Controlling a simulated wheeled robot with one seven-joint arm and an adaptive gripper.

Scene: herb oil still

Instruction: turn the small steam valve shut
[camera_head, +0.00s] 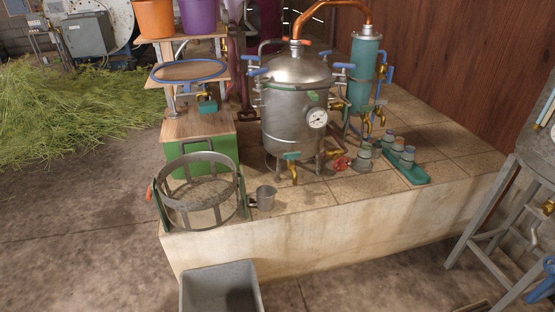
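The steel still (297,105) stands on the tiled plinth, with a round dial gauge (317,118) on its front. A small red handwheel (342,164) sits low at the still's right foot; it may be the small steam valve, but I cannot tell for sure. A brass tap (293,175) hangs under the still's front. Other brass fittings (366,129) sit below the teal condenser (363,75). Whether any valve is open or shut cannot be told. My gripper is not in view.
Several jars stand near a green tray (409,174) right of the red wheel. A metal hoop basket (200,193) and a small cup (265,197) are at the plinth's front left. A grey bin (219,286) stands on the floor. A metal stand (500,200) is at right.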

